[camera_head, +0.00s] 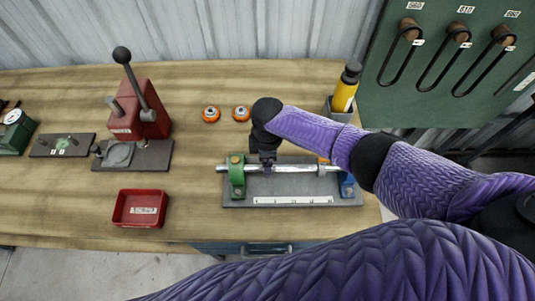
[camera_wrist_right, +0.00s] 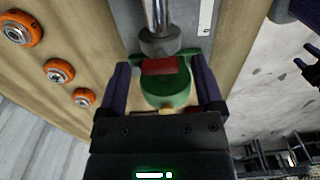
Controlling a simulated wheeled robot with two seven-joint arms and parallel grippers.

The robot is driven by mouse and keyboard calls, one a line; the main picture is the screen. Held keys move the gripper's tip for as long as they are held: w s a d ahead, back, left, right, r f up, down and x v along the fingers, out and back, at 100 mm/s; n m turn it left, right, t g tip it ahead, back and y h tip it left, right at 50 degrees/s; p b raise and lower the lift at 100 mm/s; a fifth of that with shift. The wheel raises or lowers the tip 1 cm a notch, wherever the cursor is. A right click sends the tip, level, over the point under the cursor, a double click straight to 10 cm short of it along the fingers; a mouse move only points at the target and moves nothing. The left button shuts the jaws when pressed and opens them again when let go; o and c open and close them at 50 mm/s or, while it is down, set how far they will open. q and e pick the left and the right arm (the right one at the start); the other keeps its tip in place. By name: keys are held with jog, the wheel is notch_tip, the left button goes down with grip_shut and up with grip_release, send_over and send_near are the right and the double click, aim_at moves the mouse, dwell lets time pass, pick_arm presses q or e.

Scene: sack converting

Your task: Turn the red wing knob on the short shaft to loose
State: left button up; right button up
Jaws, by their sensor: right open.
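The short silver shaft (camera_head: 300,168) lies across a grey base plate (camera_head: 290,200) on the bench, between a green bracket (camera_head: 237,178) and a blue bracket (camera_head: 347,187). My right gripper (camera_head: 267,162) is over the left part of the shaft and hides what is under it there. In the right wrist view the open fingers of this gripper (camera_wrist_right: 164,85) stand on either side of a red piece (camera_wrist_right: 160,66), apparently the wing knob, and the green bracket (camera_wrist_right: 168,90). A grey collar (camera_wrist_right: 159,42) is just beyond the red piece. My left gripper does not show clearly.
A red lever press (camera_head: 140,110) stands at the left, with a red tray (camera_head: 141,208) in front. Orange rings (camera_head: 211,114) lie behind the fixture. A yellow bottle (camera_head: 345,92) stands in a holder at the back right. The bench between press and fixture is clear.

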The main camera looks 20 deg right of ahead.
notch_tip(320, 180, up, 9)
jog(key=p, duration=0.2)
jog(key=shift+p, duration=0.4)
jog(key=shift+r, duration=0.45)
